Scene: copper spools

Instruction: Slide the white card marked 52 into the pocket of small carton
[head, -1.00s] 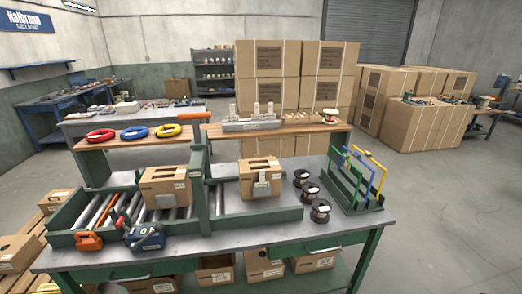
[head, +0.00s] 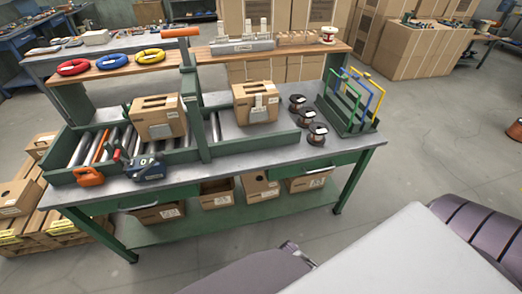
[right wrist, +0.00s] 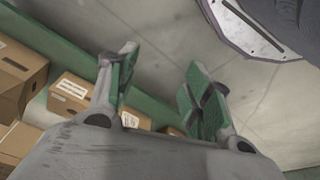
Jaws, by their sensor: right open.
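Two brown cartons stand on the bench. The right carton (head: 243,96) has a pale pocket-like patch (head: 260,108) on its front; the left carton (head: 157,127) stands on the rollers. I cannot tell by size which one is the small carton. No card marked 52 can be read in either view. My right gripper (right wrist: 160,90) is open and empty in the right wrist view, with green-padded fingers apart, near the bench's low green edge. My left gripper is not in view.
The bench (head: 235,165) also holds a tape dispenser (head: 148,168), black-flanged copper spools (head: 317,135) and a green rack (head: 350,100) with coloured frames. A shelf behind carries coloured rings (head: 111,61). Cartons (head: 258,188) lie below the bench.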

